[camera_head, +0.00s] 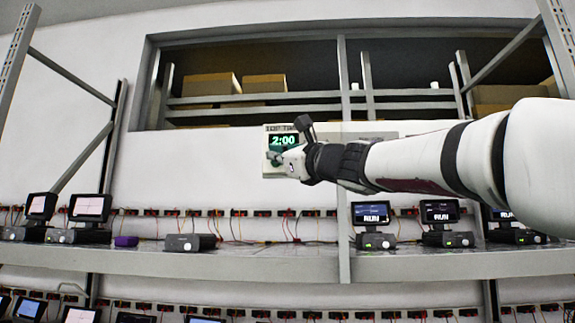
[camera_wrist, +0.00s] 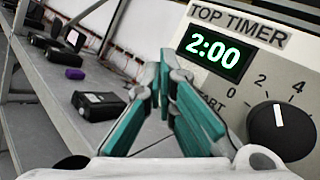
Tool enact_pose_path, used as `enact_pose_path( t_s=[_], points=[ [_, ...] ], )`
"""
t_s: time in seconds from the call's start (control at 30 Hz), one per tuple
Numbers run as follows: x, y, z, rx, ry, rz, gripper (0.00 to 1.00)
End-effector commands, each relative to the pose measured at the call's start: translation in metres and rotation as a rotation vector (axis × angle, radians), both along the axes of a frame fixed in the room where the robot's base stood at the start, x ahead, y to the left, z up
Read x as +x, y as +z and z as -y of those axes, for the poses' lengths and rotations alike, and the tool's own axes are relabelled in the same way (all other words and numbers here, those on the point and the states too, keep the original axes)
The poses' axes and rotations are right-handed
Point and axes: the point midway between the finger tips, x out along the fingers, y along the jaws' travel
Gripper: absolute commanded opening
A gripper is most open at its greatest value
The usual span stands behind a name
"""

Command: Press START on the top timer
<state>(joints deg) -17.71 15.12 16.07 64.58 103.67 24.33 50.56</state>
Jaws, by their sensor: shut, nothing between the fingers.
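The top timer (camera_wrist: 255,80) is a pale panel labelled TOP TIMER on the right of the wrist view. Its green display (camera_wrist: 214,53) reads 2:00. A black knob (camera_wrist: 282,130) with a number scale is at the lower right. Part of the START lettering (camera_wrist: 212,103) shows below the display; my fingers hide the rest, and I cannot make out the button. In the head view the timer (camera_head: 282,128) is on the wall above the shelf. My gripper (camera_wrist: 166,72), with teal fingers, is shut and empty. In the head view it (camera_head: 275,157) overlaps the timer's lower part; contact cannot be told.
A long shelf (camera_head: 180,262) runs below the timer. It carries several small grey units with screens, a screenless grey unit (camera_head: 190,242) and a purple block (camera_head: 126,241). Metal rack posts (camera_head: 344,200) stand around. Cardboard boxes (camera_head: 210,84) sit in the opening above.

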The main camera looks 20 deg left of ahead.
Motion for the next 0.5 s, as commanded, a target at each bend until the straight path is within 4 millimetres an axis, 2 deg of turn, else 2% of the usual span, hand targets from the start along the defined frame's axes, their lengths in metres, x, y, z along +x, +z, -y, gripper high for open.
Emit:
enact_pose_path(
  t_s=[0.5],
  points=[
    [0.0052,0.0000,-0.0013,0.000,0.000,0.000,0.00]
  ],
)
